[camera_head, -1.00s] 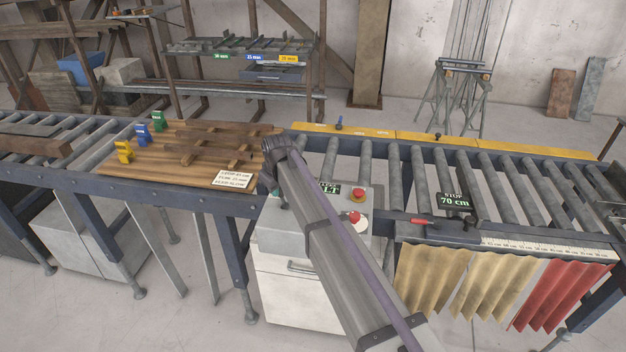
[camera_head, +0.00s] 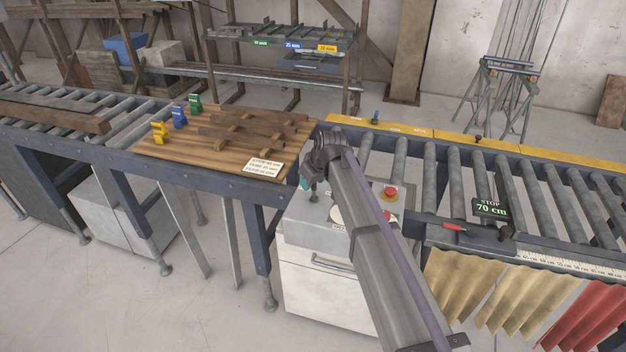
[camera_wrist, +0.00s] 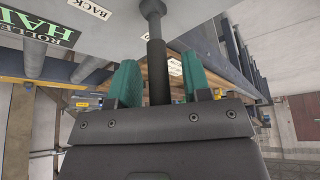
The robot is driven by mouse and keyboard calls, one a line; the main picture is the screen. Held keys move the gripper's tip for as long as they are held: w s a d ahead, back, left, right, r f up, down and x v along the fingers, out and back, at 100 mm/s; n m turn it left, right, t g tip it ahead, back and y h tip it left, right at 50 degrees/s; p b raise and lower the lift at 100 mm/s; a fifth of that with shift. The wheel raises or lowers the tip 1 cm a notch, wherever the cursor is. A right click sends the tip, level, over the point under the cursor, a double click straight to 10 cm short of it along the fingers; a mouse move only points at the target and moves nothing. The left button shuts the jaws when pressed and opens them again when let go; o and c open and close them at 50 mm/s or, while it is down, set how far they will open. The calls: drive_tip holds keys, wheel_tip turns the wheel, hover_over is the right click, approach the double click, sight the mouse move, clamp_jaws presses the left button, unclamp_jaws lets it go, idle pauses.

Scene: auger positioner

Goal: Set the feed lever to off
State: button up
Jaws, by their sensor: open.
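The feed lever is a dark rod with a black grip (camera_wrist: 158,72) and a rounded end at the grey control box. In the wrist view it stands between the two green fingers of my gripper (camera_wrist: 158,84), with a gap visible on both sides. A label reading BACK (camera_wrist: 88,8) is on the box near the lever. In the head view my gripper (camera_head: 307,183) is at the left side of the control box (camera_head: 312,234), and my arm hides much of the box top and the lever. My gripper is open around the lever.
A red button (camera_head: 390,193) sits on the box top. A dark display reading ROLLER HALT (camera_wrist: 38,26) shows in the wrist view. Left is a wooden board (camera_head: 215,160) with coloured blocks; right is a roller conveyor (camera_head: 460,180) with a 70 cm stop display (camera_head: 491,209).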

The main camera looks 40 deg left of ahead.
drive_tip(key=p+v, duration=0.9)
drive_tip(key=v, duration=0.1)
drive_tip(key=shift+d+r+p, duration=0.2)
drive_tip(key=shift+r+p, duration=0.15)
drive_tip(key=shift+p, duration=0.05)
